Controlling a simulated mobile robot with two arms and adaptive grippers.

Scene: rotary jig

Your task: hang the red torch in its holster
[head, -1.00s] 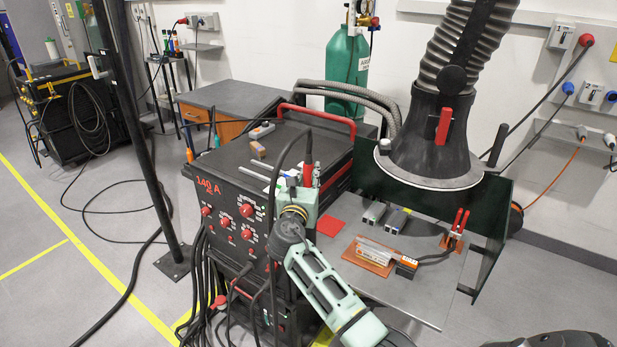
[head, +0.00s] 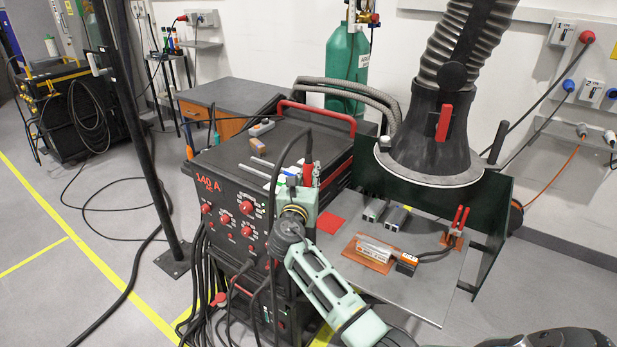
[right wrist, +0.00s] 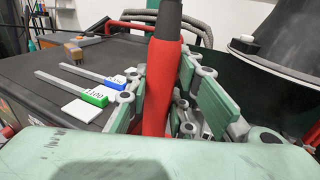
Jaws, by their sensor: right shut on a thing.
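The red torch (head: 309,149) stands roughly upright above the right front part of the black welding machine (head: 238,198). In the right wrist view, the torch (right wrist: 163,80) has a red handle with a dark upper end. My right gripper (head: 303,180) is shut on the torch, and its green fingers stand on both sides of the handle in the right wrist view. The torch's lower end is hidden behind the gripper. I cannot make out the holster; the gripper and arm may cover it. My left gripper is not in view.
Metal rods with blue (right wrist: 117,81) and green (right wrist: 95,97) tags lie on the machine top, left of the torch. A black cable (head: 272,185) loops close to my gripper. The metal table (head: 400,290) and fume hood (head: 430,140) are to the right.

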